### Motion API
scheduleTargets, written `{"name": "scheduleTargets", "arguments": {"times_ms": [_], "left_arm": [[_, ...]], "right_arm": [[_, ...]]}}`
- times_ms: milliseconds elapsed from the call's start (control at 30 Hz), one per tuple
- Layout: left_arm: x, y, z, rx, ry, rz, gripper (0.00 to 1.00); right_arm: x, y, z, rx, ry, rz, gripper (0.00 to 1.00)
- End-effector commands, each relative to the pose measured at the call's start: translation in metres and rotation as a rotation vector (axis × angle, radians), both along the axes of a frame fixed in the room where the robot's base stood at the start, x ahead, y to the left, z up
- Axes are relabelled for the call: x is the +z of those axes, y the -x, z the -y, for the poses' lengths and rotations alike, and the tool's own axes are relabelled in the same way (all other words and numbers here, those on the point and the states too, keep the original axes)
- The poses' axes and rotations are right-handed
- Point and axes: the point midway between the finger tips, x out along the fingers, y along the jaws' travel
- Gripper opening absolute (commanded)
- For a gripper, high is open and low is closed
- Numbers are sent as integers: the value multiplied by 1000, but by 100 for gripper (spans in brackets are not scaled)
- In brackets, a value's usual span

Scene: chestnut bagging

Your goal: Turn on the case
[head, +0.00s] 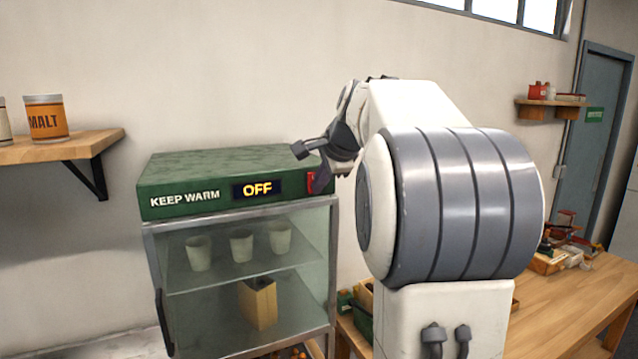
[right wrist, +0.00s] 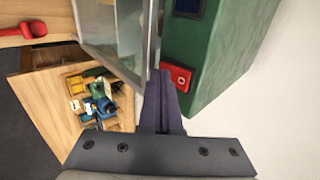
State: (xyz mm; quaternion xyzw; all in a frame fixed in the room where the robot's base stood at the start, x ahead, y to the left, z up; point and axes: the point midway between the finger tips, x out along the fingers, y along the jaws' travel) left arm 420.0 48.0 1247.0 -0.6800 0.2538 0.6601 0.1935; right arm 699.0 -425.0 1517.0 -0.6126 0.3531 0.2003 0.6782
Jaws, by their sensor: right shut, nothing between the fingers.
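The case (head: 240,215) stands in the middle left of the head view, with a green top reading KEEP WARM and a glass front. Its small display (head: 257,189) reads OFF in yellow. A red switch (head: 312,181) sits at the right end of the green front, partly hidden by my right gripper (head: 321,182). In the right wrist view the red switch (right wrist: 179,77) lies just beyond and to the right of my shut, empty right fingertips (right wrist: 163,75). I cannot tell whether they touch the case. My left gripper is not in view.
Inside the case are several pale cups (head: 241,246) and a paper bag (head: 258,303). A wooden table (head: 575,305) with tools stands at the right. A wall shelf (head: 70,148) with a MALT tin (head: 46,118) is at the left.

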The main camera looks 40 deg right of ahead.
Motion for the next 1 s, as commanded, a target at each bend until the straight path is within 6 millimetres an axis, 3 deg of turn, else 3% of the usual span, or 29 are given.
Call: {"name": "scheduleTargets", "arguments": {"times_ms": [167,800,1000], "left_arm": [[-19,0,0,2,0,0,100],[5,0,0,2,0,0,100],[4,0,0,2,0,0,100]], "right_arm": [[-8,-3,1,-1,11,44,0],[18,-4,1,-1,13,46,0],[16,-3,1,-1,11,43,0]]}}
